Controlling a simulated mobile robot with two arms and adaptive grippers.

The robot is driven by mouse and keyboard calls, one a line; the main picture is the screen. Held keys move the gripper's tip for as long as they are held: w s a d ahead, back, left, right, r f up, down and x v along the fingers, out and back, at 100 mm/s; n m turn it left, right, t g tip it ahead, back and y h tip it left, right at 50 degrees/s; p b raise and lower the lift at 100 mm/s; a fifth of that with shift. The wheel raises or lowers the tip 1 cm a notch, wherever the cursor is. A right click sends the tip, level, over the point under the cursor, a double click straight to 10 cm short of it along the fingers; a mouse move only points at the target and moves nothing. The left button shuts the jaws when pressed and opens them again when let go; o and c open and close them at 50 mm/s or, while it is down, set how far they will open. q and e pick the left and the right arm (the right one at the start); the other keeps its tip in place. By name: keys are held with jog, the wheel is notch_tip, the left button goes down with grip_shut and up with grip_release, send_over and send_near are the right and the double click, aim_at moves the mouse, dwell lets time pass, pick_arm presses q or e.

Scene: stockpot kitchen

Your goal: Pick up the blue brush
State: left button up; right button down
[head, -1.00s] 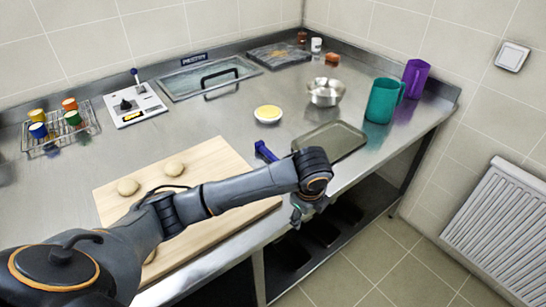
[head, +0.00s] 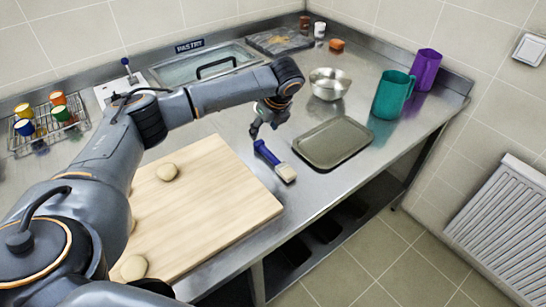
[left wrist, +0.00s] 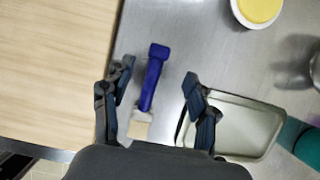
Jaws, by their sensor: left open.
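The blue brush (head: 266,153) lies on the steel counter between the wooden board and the grey tray, its pale bristle end toward the counter's front edge. In the left wrist view the brush (left wrist: 152,82) lies between my two open fingers, apart from both. My left gripper (head: 265,130) is above the counter by the far end of the brush's handle. In the left wrist view my left gripper (left wrist: 156,108) is open and empty, with the bristles near its palm. My right gripper is not in view.
A wooden board (head: 240,190) with dough balls lies left of the brush. A grey tray (head: 333,143) lies close on its right. A steel bowl (head: 330,84), teal jug (head: 392,95) and purple jug (head: 426,70) stand farther right. A yellow-filled bowl (left wrist: 258,10) shows in the wrist view.

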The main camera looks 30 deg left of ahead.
aim_at(260, 143)
pick_arm(q)
jog(key=shift+x, duration=0.75)
jog(key=shift+w+a+f, duration=0.2)
jog(key=shift+f, duration=0.1)
jog(key=shift+s+a+f+p, duration=0.1)
jog(key=shift+f+p, duration=0.3)
jog(key=shift+f, duration=0.1)
jog(key=x, duration=0.3)
jog(key=shift+f+p, duration=0.35)
jog(key=shift+p, duration=0.05)
jog(key=shift+a+f, duration=0.1)
jog(key=shift+f, duration=0.15)
jog(key=shift+c, duration=0.6)
grip_shut()
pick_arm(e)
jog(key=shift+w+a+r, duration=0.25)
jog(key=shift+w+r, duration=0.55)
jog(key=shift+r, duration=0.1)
